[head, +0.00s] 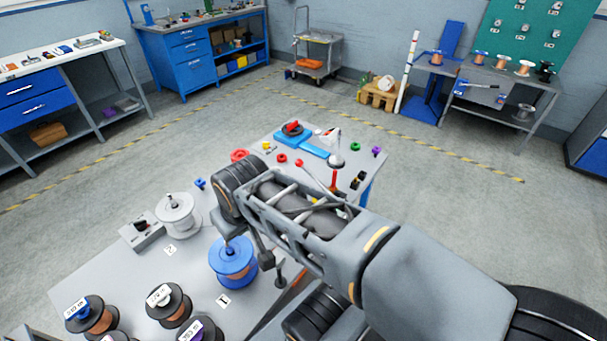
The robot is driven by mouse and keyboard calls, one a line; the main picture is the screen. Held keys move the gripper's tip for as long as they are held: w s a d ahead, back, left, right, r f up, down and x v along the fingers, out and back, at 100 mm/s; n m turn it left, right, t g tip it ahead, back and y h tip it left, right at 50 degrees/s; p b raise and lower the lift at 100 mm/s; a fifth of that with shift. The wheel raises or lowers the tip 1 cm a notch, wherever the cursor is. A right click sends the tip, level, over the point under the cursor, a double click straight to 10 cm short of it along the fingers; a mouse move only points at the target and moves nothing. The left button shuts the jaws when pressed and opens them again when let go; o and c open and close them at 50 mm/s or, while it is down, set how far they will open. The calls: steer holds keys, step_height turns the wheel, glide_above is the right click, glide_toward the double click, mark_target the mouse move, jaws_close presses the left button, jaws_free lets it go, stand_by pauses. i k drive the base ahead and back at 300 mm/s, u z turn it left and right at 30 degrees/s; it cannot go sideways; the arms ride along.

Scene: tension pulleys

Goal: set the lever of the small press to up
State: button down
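What looks like the small press (334,177) stands on the far part of the workbench, with a red upright and a grey rounded top. A thin rod with a red ball end (299,162) shows to its left and may be its lever; its lower end is hidden behind my arm, and I cannot tell its setting. My arm crosses the bench from the lower right, in front of the press's base. My gripper (265,254) appears as a small dark part below the wrist, above the bench beside the blue spool (233,262). Its fingers are not clear.
The bench (190,262) also holds a white spool (177,216), several copper-wire spools in front, a blue device with a red top (293,130), and small coloured parts. Other worktables and a cart (318,55) stand along the walls. The floor between is clear.

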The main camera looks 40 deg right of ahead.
mark_target(298, 162)
steer(key=k, duration=1)
steer(key=z, duration=2.15)
steer(key=i, duration=5.05)
steer(key=u, duration=5)
